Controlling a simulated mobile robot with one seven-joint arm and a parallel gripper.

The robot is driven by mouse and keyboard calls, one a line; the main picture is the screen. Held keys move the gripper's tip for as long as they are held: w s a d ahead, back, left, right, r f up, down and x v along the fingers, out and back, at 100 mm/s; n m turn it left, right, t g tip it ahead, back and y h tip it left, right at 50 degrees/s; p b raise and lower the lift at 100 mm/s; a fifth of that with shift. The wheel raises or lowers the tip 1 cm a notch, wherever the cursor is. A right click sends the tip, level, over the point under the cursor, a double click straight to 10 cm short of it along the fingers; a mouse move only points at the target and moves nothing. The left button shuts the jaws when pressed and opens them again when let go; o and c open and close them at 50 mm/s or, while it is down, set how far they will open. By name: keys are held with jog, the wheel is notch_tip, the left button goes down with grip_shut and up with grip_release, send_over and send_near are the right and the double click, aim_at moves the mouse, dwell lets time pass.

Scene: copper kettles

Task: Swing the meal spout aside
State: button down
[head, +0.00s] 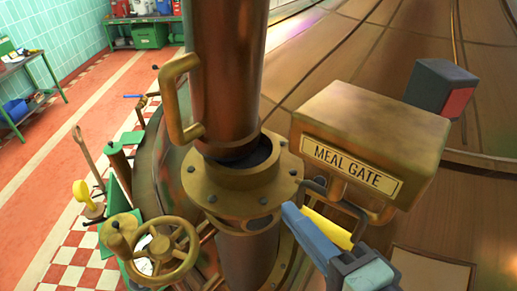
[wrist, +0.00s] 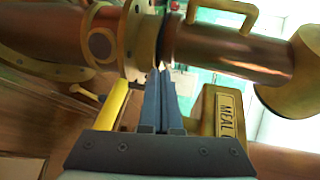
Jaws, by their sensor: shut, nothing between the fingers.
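The meal spout (head: 232,70) is a thick copper pipe with a brass side handle (head: 180,98). Its lower end is over the brass flange (head: 240,195), and a dark opening shows at its right edge. In the wrist view the spout (wrist: 225,52) lies sideways with its handle (wrist: 225,12) at the top, and a narrow gap parts it from the flange (wrist: 143,40). My gripper (head: 288,210) is shut and empty, just right of the flange. Its blue fingers (wrist: 161,72) point at the joint in the wrist view; contact cannot be told.
The brass "MEAL GATE" box (head: 365,140) stands close at the right of my gripper. A yellow bar (head: 326,228) is beside the fingers. A brass handwheel (head: 170,250) is at lower left. Open tiled floor (head: 90,130) lies beyond, left of the kettle.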

aim_at(229, 153)
jog(key=shift+s+a, duration=0.1)
jog(key=shift+a, duration=0.2)
jog(key=p+x, duration=0.1)
jog(key=x, duration=0.3)
jog(key=r+p+x, duration=0.1)
jog(key=x, duration=0.4)
jog(key=p+x, duration=0.2)
jog(key=x, duration=0.2)
jog(key=shift+w+a, duration=0.15)
jog(key=shift+w, duration=0.4)
jog(key=shift+m+t+y, duration=0.3)
jog(key=shift+t+y, duration=0.2)
jog(key=shift+t, duration=0.1)
jog(key=w+a+b, duration=0.2)
jog(key=a+b, duration=0.1)
jog(key=shift+w+a+f, duration=0.15)
jog(key=shift+w+a, duration=0.2)
jog(key=shift+w, duration=0.05)
jog(key=b+v, duration=0.4)
jog(key=v, duration=0.9)
